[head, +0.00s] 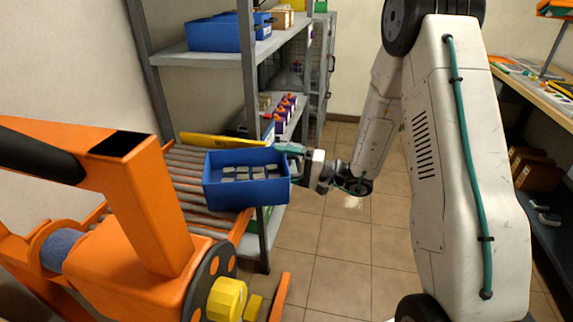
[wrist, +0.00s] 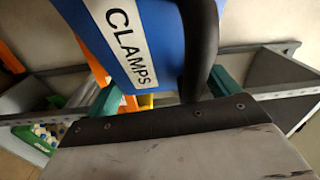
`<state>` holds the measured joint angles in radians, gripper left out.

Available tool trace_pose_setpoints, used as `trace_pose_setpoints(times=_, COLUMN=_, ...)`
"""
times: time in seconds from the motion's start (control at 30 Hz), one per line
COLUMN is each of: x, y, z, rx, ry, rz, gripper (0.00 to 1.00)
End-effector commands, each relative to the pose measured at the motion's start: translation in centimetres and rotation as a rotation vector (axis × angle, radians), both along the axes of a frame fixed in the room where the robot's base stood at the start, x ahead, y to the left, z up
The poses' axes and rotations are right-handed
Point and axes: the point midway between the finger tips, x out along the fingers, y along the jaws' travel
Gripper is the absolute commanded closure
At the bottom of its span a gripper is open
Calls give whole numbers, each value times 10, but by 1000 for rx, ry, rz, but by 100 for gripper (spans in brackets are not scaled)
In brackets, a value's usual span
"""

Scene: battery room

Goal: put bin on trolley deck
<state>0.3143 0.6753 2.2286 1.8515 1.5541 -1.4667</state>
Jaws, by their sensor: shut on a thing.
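A blue open bin (head: 247,190) with several grey parts inside is at the centre-left of the head view. My gripper (head: 291,152) is shut on its right side. In the wrist view the bin (wrist: 135,40) fills the top, with a white CLAMPS label and a dark curved handle (wrist: 203,45) between my teal fingers. The trolley deck (head: 185,195) is a bed of grey rollers on an orange frame. The bin appears over the deck's right end and hides part of it. I cannot tell whether its base touches the rollers.
A grey shelf rack (head: 220,58) stands behind, holding another blue bin (head: 213,35) and several purple bottles (head: 286,107). A yellow object (head: 213,139) lies behind the held bin. Orange trolley parts (head: 150,215) rise at the left. Tiled floor (head: 345,245) is clear to the right.

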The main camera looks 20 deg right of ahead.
Motion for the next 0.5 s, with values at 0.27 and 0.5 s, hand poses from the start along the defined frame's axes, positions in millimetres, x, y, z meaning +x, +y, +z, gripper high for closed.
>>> trace_pose_setpoints(times=0.27, x=0, y=0, z=-4, rx=2, ry=0, rz=-1, gripper=52)
trace_pose_setpoints(times=0.5, x=0, y=-1, z=-3, rx=0, ry=0, rz=-1, gripper=0)
